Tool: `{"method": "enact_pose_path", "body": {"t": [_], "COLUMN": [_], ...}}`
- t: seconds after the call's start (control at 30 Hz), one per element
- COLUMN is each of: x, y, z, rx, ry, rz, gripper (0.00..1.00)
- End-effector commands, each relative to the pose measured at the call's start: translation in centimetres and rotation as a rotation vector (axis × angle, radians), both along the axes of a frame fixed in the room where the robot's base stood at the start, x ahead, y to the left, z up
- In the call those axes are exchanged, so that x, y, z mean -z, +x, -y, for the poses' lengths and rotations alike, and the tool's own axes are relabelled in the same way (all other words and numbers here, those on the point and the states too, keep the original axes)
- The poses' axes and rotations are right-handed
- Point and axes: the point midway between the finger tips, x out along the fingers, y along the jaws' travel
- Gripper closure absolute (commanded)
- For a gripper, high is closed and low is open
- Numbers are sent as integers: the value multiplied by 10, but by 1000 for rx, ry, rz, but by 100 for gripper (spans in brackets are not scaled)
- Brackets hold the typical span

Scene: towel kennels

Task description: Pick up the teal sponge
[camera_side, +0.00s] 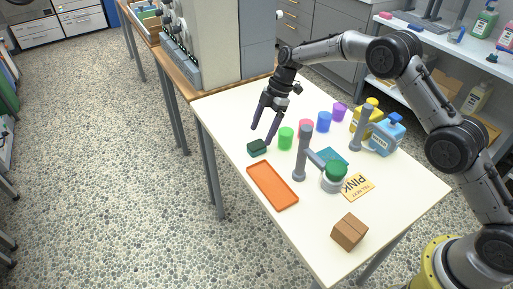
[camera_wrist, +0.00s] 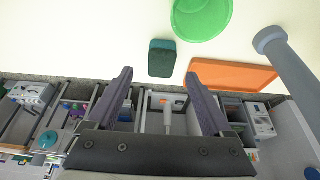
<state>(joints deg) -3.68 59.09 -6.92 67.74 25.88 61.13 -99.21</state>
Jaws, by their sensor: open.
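The teal sponge (camera_side: 258,147) is a small dark block lying flat on the white table, near the table's left edge. It also shows in the wrist view (camera_wrist: 162,58), beyond and between my two fingers. My gripper (camera_side: 261,134) is open, pointing down with its fingers apart, above and close to the sponge. In the wrist view, nothing is between the fingertips (camera_wrist: 158,73). The fingers do not appear to touch the sponge, though the exact gap is hard to tell.
A green cup (camera_side: 286,138) stands right of the sponge, with pink, blue and purple cups behind. An orange tray (camera_side: 272,185) lies in front.

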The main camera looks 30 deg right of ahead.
Motion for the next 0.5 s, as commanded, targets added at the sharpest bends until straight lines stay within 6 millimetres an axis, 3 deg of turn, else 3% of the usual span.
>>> {"method": "enact_pose_path", "body": {"t": [0.23, 0.5], "x": [33, 41], "y": [-2, -2], "z": [-14, -17], "rx": [-1, 0], "ry": [-1, 0], "rz": [-2, -1], "gripper": [15, 15]}}
